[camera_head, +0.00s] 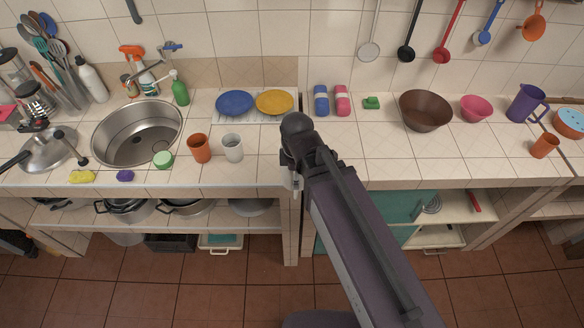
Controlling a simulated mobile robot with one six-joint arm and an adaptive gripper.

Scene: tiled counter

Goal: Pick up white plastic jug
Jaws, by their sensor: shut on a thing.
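My gripper (295,180) is at the front edge of the counter, in the middle of the head view. My own arm and wrist hide most of it. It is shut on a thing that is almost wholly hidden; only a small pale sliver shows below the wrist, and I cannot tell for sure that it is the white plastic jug. A white cup-like vessel (233,148) stands upright on the counter to the left, apart from my gripper. I cannot make out a handle on it.
An orange cup (199,148) stands beside the white vessel. Behind are a blue plate (235,103) and a yellow plate (274,102). The sink (137,135) is at left. A brown bowl (425,111) and purple jug (526,104) are at right.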

